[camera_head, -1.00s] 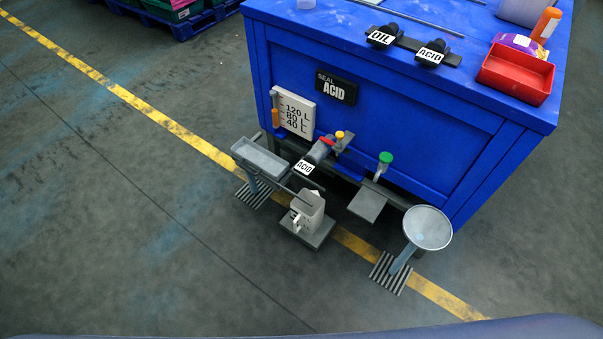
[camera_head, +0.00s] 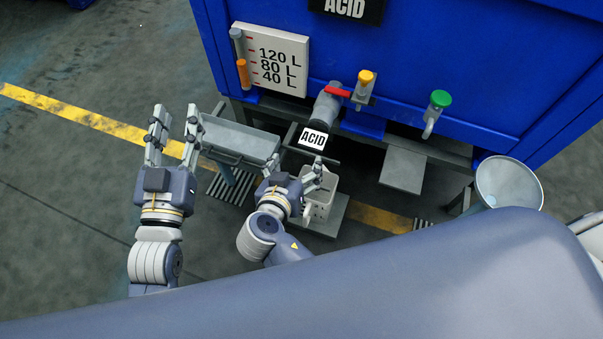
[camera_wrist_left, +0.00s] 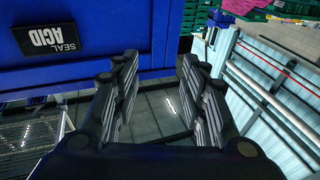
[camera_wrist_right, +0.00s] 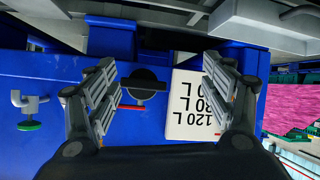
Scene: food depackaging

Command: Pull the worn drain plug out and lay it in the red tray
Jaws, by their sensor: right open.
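The red tray is out of view now.
A red lever (camera_head: 338,92) sits on the pipe, with yellow (camera_head: 366,77) and green (camera_head: 440,98) knobs to its right. A grey trough (camera_head: 240,142), a white canister (camera_head: 319,198) and a funnel (camera_head: 509,183) stand before the tank. A gauge board (camera_head: 270,60) is at upper left.

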